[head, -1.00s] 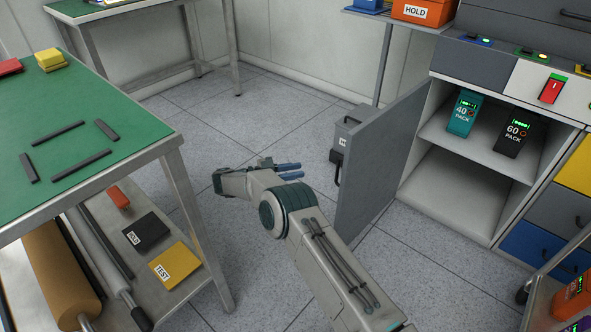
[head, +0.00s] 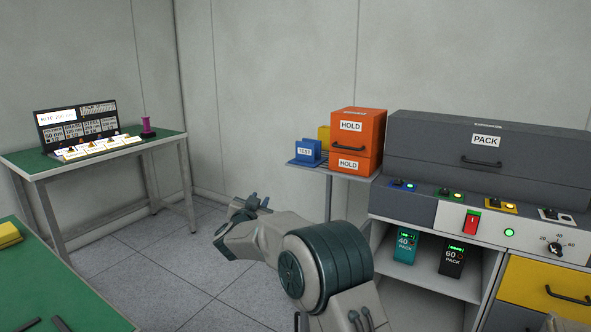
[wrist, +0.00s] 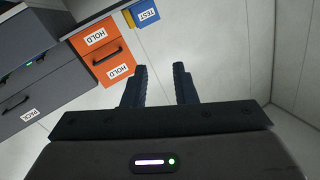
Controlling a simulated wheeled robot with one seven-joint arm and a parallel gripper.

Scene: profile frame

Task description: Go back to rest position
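My gripper (head: 252,204) is at the end of my folded arm, left of the PACK cabinet and in front of the wall. In the wrist view my gripper (wrist: 160,84) shows two dark fingers apart, with a gap between them. Nothing is between the fingers. No object touches it.
The PACK cabinet (head: 487,153) stands at the right, with a teal 40 pack (head: 405,246) and a black 60 pack (head: 452,259) on its shelf. An orange HOLD box (head: 357,140) and blue TEST holder (head: 307,152) are beside it. A green-topped table (head: 70,175) stands at left.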

